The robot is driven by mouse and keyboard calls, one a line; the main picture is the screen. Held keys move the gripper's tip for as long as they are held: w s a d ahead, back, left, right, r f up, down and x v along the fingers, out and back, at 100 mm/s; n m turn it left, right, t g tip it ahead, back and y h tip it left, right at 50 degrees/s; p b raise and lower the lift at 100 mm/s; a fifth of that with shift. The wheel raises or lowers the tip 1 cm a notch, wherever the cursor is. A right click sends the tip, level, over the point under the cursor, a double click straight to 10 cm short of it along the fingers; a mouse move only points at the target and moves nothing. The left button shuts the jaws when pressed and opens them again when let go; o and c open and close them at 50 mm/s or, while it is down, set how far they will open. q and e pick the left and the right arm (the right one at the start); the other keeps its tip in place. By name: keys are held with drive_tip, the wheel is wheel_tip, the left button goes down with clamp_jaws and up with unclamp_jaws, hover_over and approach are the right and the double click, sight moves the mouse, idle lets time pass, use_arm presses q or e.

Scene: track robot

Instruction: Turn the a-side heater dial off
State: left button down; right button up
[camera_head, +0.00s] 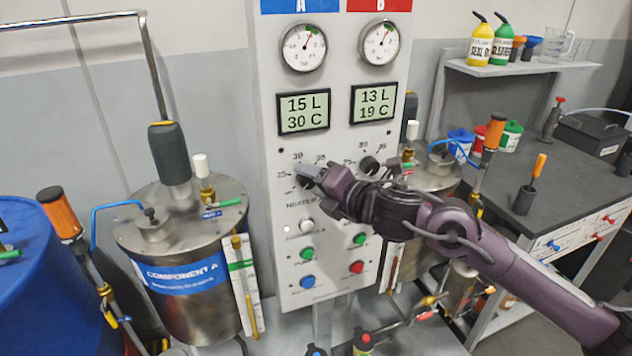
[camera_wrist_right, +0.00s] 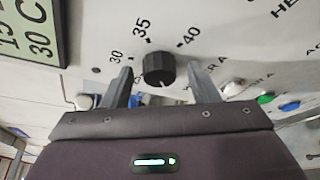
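The a-side heater dial is a black knob (camera_wrist_right: 158,70) on the light control panel, with 30, 35 and 40 printed around it in the right wrist view. In the head view the knob (camera_head: 304,182) is partly hidden by my right gripper (camera_head: 311,172). My right gripper also shows in the wrist view (camera_wrist_right: 159,82). It is open, with one finger on each side of the dial and gaps to both. I cannot tell how deep the fingertips reach or where the dial's pointer stands. My left gripper is out of view.
The b-side dial (camera_head: 369,164) is just right of my gripper. Below are a white button (camera_head: 307,226), green (camera_head: 307,254) and blue (camera_head: 308,282) buttons, and a red one (camera_head: 356,267). The A display (camera_head: 304,112) reads 15 L, 30 C. A metal tank (camera_head: 185,260) stands left.

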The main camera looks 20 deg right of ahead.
drive_tip(key=b+v, duration=0.3)
drive_tip(key=v, duration=0.5)
idle(0.4)
drive_tip(key=shift+w, duration=0.1)
